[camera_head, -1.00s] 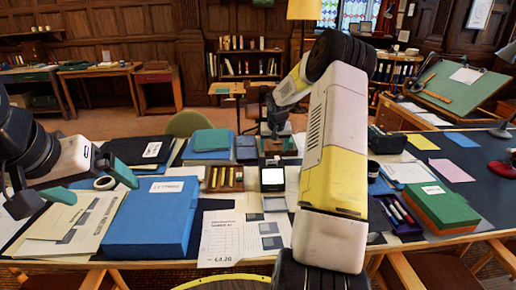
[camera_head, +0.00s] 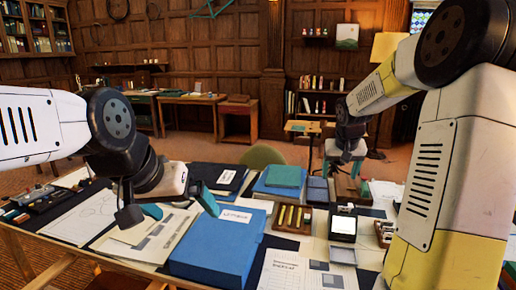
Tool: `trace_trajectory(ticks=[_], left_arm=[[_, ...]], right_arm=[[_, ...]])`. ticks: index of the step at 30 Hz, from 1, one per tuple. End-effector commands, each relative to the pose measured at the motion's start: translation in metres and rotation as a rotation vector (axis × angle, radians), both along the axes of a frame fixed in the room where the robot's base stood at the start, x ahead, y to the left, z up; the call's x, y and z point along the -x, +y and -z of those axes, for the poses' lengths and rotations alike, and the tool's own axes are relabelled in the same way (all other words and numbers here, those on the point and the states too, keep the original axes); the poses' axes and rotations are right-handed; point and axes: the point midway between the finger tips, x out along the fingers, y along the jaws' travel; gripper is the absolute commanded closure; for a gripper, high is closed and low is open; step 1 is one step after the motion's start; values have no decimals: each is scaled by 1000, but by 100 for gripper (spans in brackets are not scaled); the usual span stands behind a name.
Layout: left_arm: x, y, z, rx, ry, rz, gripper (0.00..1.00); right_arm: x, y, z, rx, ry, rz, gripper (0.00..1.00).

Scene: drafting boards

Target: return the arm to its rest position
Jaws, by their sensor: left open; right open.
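My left arm, white with black joints, comes in from the left. Its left gripper (camera_head: 177,208) is open, with teal pads spread apart above papers and the left edge of a blue box file (camera_head: 218,246). Nothing shows between its fingers. My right arm, white and yellow, fills the right side and reaches to the far side of the desk. Its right gripper (camera_head: 345,168) is small in the view and points down near the desk's far edge. It is open, and I see nothing held. Whether it touches anything there cannot be told.
Side tables line the back wall; open floor lies between.

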Motion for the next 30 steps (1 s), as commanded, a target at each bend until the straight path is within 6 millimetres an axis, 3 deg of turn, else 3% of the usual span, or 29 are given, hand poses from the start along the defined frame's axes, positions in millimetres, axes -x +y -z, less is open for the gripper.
trace_trajectory(ticks=[1, 3, 9, 18, 24, 30], left_arm=[[0, 0, 0, 0, 0, 0, 0], [0, 0, 0, 0, 0, 0, 0], [0, 0, 0, 0, 0, 0, 0], [0, 0, 0, 0, 0, 0, 0], [0, 0, 0, 0, 0, 0, 0], [0, 0, 0, 0, 0, 0, 0]], right_arm=[[19, 11, -18, 3, -12, -14, 27], [46, 26, -36, 0, -21, -32, 27], [125, 62, -71, -31, -53, -82, 27], [242, 106, -81, -133, -105, -170, 27], [285, 122, -72, -191, -126, -214, 27], [294, 126, -70, -206, -132, -226, 27]])
